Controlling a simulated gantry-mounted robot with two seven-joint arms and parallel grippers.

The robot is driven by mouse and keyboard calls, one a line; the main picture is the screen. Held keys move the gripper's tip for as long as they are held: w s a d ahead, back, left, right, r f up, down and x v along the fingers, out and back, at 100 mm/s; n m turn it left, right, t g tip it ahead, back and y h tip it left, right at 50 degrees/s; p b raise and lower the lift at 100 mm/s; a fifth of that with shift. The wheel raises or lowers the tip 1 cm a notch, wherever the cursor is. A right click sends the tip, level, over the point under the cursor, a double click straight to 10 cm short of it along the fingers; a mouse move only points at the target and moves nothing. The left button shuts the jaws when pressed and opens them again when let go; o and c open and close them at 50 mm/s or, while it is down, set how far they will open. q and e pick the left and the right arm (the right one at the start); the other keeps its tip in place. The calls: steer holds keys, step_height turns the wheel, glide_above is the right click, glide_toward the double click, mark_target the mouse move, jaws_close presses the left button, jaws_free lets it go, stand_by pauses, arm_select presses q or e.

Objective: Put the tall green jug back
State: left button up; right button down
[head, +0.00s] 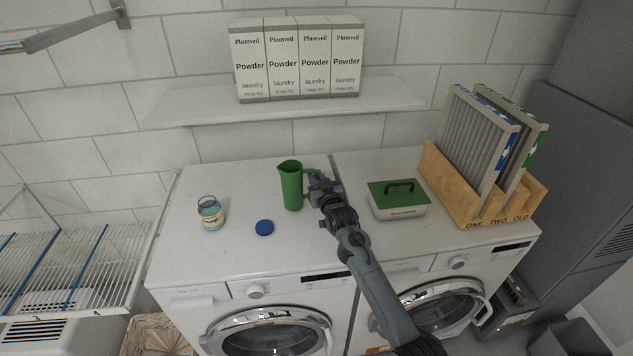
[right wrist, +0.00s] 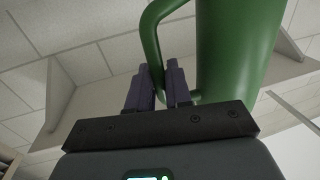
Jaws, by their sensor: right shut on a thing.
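The tall green jug (head: 291,187) is upright at the back of the left washing machine's white top (head: 245,262). Its handle is on the right side. My right gripper (head: 318,182) reaches it from the right and is shut on the handle. In the right wrist view the jug (right wrist: 235,45) rises large above the gripper (right wrist: 160,85), with the handle between the two fingers. Whether the jug's base touches the machine top or is slightly raised, I cannot tell. My left gripper is out of view.
A glass jar (head: 210,214) and a blue lid (head: 264,228) lie left of the jug. A green-lidded box (head: 398,200) and a wooden rack (head: 453,190) with filters stand right. Above, a wall shelf (head: 190,108) holds several powder boxes (head: 298,62). A drying rack (head: 75,262) is far left.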

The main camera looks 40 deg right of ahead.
steer(key=shift+f, duration=0.85)
steer(key=c, duration=1.1)
jaws_free()
steer(key=shift+o, duration=0.2)
